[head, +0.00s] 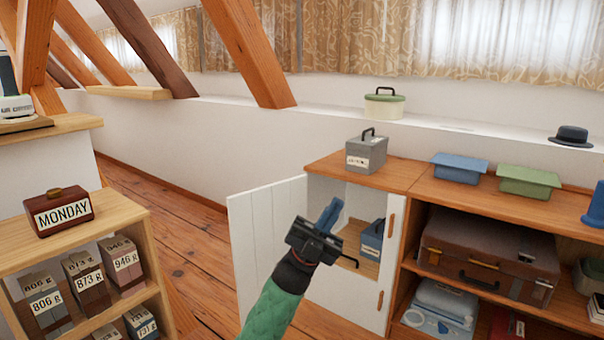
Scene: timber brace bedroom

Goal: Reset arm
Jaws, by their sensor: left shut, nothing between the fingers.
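My left gripper (330,212) is at the middle of the head view, its arm in a green sleeve coming up from the bottom edge. Its blue fingers are together and hold nothing. It is in front of the open white cabinet (340,188), between the opened door (268,228) on the left and the cabinet's right side. Inside the cabinet, a blue box (372,238) stands on the wooden shelf, partly hidden. My right gripper is not in view.
A grey labelled box (366,153) stands on the cabinet top. The right shelf holds a brown suitcase (485,250), with blue (459,168) and green (528,181) bins on top. A left shelf bears a MONDAY box (60,211). Floor (165,225) shows between shelf and cabinet.

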